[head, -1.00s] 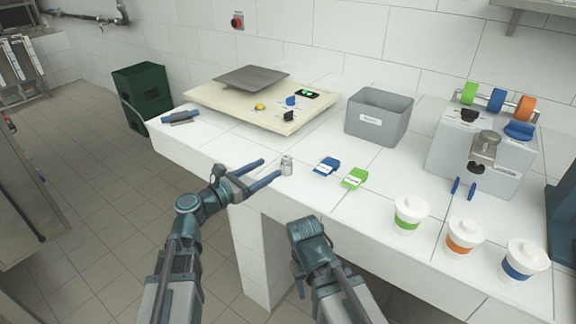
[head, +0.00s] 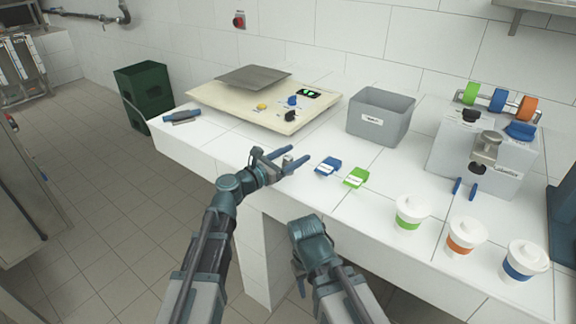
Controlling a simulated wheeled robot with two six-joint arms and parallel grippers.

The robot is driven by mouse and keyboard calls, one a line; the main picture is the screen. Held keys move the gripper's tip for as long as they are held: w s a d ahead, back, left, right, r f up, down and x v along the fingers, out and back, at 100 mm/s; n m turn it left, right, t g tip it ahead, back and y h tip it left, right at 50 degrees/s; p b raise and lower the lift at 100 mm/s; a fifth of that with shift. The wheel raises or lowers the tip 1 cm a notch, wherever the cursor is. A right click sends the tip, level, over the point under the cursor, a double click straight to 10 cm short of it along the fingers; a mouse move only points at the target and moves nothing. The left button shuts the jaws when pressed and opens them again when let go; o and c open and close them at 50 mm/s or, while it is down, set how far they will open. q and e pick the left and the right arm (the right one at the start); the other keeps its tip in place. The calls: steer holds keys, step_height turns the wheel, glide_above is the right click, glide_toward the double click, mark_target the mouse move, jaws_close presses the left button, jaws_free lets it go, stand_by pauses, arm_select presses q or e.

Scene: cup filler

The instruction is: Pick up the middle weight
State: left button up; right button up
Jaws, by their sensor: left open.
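A small metal weight (head: 288,160) stands upright near the front edge of the white counter. It is the only loose weight I can make out. My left gripper (head: 287,158) is open, with its blue fingers on either side of the weight. Part of the weight is hidden by the nearer finger, and I cannot tell if a finger touches it. My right gripper (head: 299,284) hangs low in front of the counter, mostly hidden behind its own wrist.
A blue packet (head: 327,167) and a green one (head: 356,178) lie right of the weight. A grey bin (head: 380,124), a scale-like board (head: 225,97) and a dispenser (head: 470,165) stand behind. Several lidded cups, one green-banded (head: 411,211), line the right front.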

arm_select(q)
steer(key=shift+w+d, duration=0.4)
steer(key=shift+w, duration=0.05)
jaws_close()
steer(key=shift+r, duration=0.1)
arm_select(e)
steer(key=shift+r, duration=0.15)
